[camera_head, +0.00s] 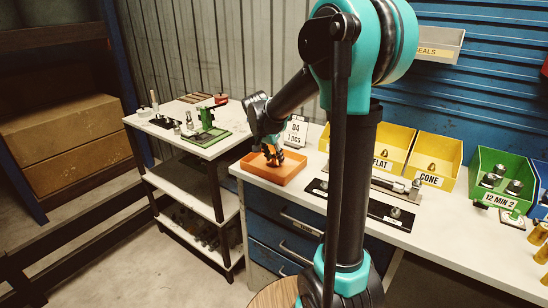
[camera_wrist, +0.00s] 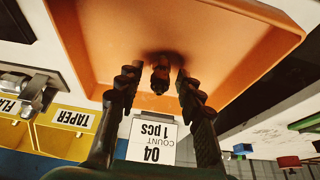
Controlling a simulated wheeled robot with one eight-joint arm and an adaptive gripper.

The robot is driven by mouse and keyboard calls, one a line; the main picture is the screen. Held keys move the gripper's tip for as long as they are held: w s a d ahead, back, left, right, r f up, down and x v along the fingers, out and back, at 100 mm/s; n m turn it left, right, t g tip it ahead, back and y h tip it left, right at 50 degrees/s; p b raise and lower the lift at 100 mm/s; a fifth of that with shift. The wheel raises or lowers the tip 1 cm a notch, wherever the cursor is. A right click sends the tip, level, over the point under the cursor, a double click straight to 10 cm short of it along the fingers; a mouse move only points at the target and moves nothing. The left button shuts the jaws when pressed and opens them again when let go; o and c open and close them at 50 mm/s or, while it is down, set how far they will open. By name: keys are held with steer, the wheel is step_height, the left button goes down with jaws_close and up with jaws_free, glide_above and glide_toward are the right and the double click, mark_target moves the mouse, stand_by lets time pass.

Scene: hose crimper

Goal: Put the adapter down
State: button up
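The adapter (camera_wrist: 160,78) is a small dark fitting in the wrist view, in the orange tray (camera_wrist: 95,50) with a dark shadow around it. My gripper (camera_wrist: 159,82) has one finger on each side of it, with a visible gap on both sides. The fingers look open and apart from the adapter. In the head view my gripper (camera_head: 272,157) points down into the orange tray (camera_head: 287,177) at the bench's left end. The adapter is hard to make out there, between the dark fingers.
A white card reading 04, 1 pcs (camera_head: 296,132) stands behind the tray. Yellow bins (camera_head: 433,163) and a green bin (camera_head: 503,178) line the bench's back. A dark fixture plate (camera_head: 393,214) lies right of the tray. A white side table (camera_head: 180,112) with tools stands left.

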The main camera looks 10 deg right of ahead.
steer(key=v, duration=1.2)
steer(key=shift+r, duration=0.15)
